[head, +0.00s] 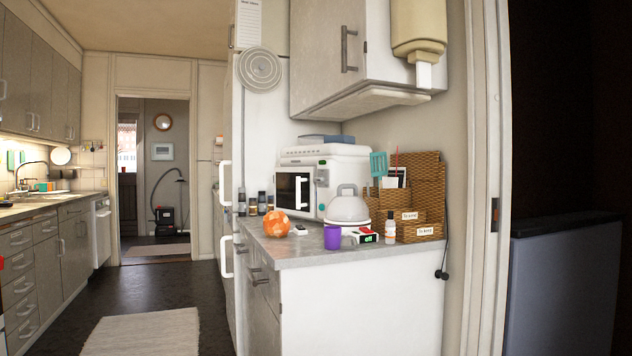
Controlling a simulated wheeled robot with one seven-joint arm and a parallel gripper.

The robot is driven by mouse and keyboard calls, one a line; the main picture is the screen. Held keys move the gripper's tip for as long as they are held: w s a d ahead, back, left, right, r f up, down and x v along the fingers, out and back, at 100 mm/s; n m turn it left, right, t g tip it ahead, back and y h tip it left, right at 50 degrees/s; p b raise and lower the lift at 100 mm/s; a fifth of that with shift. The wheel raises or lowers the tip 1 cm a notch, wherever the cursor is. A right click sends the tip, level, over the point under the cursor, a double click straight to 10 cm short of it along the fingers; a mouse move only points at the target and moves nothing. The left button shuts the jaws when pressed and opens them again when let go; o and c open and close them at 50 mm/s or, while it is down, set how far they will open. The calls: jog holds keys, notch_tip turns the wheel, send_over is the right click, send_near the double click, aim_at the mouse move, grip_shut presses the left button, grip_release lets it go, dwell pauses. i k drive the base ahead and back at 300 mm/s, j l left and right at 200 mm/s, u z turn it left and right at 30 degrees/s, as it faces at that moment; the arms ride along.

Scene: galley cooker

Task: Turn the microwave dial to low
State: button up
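The white microwave (284,216) stands on the grey counter at the middle of the head view. Its dark door (286,190) with a white handle (302,192) faces left and looks shut. The narrow control panel (321,190) is right of the door. Small green and teal spots show on it, but the dial and its setting are too small to make out. A white kettle-like pot (348,206) with a grey handle stands close in front of the microwave's right side. My gripper is not in view.
A wall cabinet (325,60) hangs above. The floor (160,285) at left is open, with a rug (145,333).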

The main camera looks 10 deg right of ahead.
aim_at(321, 179)
jog(key=i+j+z, duration=0.1)
jog(key=j, duration=0.25)
jog(key=i+j+z, duration=0.1)
jog(key=i+j, duration=0.15)
jog(key=i+j+z, duration=0.15)
jog(key=j, duration=0.3)
jog(key=i+j+z, duration=0.1)
jog(key=j, duration=0.25)
jog(key=i+j+z, duration=0.1)
jog(key=j, duration=0.3)
jog(key=i+j+z, duration=0.1)
jog(key=j, duration=0.3)
jog(key=i, duration=0.1)
